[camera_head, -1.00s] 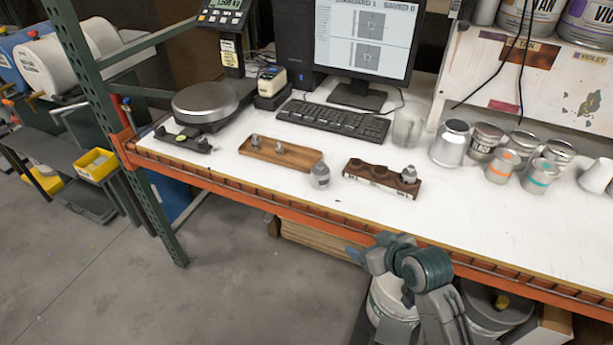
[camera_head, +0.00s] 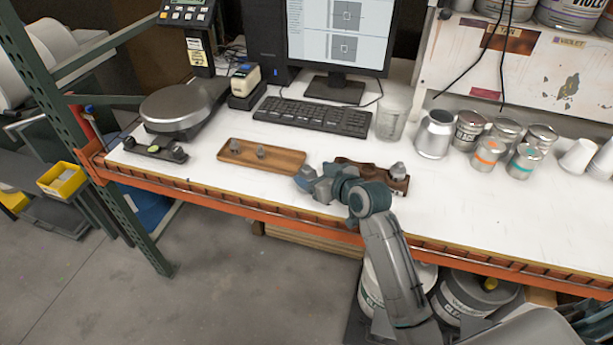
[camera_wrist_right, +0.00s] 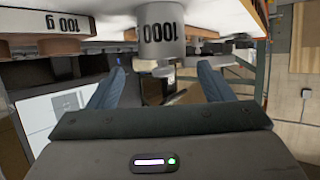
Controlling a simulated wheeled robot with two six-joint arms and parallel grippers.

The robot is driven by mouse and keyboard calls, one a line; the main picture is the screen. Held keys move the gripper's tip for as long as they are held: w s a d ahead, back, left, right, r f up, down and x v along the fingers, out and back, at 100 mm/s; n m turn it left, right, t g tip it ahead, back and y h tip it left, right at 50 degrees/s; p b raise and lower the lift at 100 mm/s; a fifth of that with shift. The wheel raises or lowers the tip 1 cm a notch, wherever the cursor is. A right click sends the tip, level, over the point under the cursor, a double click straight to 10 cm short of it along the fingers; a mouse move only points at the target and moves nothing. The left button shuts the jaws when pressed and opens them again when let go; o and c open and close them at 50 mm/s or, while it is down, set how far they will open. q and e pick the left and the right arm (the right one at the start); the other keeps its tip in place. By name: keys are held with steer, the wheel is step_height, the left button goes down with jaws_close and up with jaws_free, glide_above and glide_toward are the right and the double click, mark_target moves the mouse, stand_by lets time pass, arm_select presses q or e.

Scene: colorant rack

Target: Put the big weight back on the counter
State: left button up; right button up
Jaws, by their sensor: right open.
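The big weight (camera_wrist_right: 161,40), a grey metal cylinder marked 1000, shows upside down in the right wrist view and stands on the white counter (camera_head: 215,190). In the head view my right arm mostly hides it. My right gripper (camera_head: 303,180) is at the counter's front edge, by the weight. In the wrist view its two fingers (camera_wrist_right: 160,85) are spread and empty, with the weight ahead between their lines, apart from them. My left gripper is not in view.
A wooden tray (camera_head: 236,159) with two small weights lies left of my gripper. A dark wooden holder (camera_head: 375,172) with a weight stands just right, partly hidden. A scale (camera_head: 178,108), keyboard (camera_head: 312,116) and several cans are farther off. An orange rail (camera_head: 220,203) edges the counter.

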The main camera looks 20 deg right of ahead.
mark_target(310, 174)
steer(key=x, duration=0.1)
steer(key=p+x, duration=0.1)
steer(key=x, duration=0.1)
steer(key=p+x, duration=0.1)
steer(key=x, duration=0.1)
steer(key=shift+a+f, duration=0.15)
steer(key=shift+f, duration=0.15)
steer(key=shift+w+f, duration=0.15)
steer(key=shift+f, duration=0.1)
steer(key=shift+c, duration=0.2)
jaws_close()
steer(key=shift+r, duration=0.15)
